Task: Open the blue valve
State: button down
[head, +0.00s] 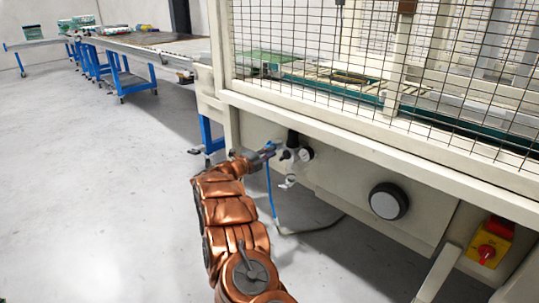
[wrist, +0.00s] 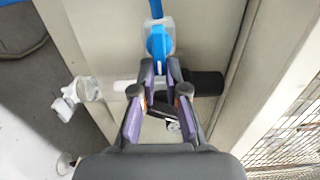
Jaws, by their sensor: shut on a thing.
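The blue valve (wrist: 158,42) is a small blue handle on a pale fitting, at the top middle of the wrist view. My gripper (wrist: 160,66) has its two purple-lined fingertips closed on the lower part of the blue handle. In the head view my gripper (head: 266,153) reaches the valve assembly under the machine's front rail, and the blue handle is mostly hidden there by the fingers.
A caged machine (head: 335,160) fills the right side. A blue hose (head: 271,190) hangs below the valve. The floor (head: 110,200) at left is clear.

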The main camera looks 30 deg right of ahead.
jog(key=shift+f, duration=0.1)
jog(key=c, duration=1.2)
grip_release()
jog(key=v, duration=1.2)
